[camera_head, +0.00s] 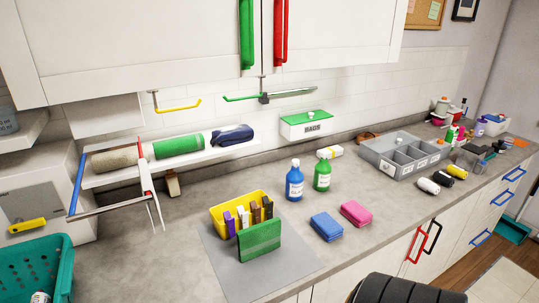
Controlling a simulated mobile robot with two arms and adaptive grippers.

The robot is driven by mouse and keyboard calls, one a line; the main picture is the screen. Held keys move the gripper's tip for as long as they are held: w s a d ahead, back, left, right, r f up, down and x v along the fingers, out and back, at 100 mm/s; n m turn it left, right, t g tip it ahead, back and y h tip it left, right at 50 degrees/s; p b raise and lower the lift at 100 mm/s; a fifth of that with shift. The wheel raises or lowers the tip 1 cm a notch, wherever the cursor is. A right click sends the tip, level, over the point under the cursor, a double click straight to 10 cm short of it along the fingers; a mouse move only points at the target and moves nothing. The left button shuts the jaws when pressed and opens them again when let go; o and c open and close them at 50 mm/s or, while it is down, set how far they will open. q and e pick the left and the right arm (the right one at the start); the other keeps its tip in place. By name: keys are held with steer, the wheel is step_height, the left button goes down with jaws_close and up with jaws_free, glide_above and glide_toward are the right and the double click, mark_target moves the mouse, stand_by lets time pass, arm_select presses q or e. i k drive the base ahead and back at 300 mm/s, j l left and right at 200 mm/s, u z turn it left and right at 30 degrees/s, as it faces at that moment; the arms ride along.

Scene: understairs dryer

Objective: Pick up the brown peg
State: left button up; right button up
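A yellow box (218,231) stands on a grey mat (285,268) on the worktop, holding several upright pegs. A brown peg (256,213) stands among them, between a pale peg (242,216) and a darker peg (267,207). A purple peg (230,223) is at the left end. A green block (259,241) stands in front of the box and hides the lower part of the pegs.
A blue bottle (294,183) and green bottle (322,174) stand behind right. Blue (326,227) and pink (356,213) sponges lie to the right. A grey divided tray (373,157) is farther right. A shelf (100,180) and teal basket (30,256) are left.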

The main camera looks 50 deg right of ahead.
mark_target(257, 211)
steer(key=z, duration=1.6)
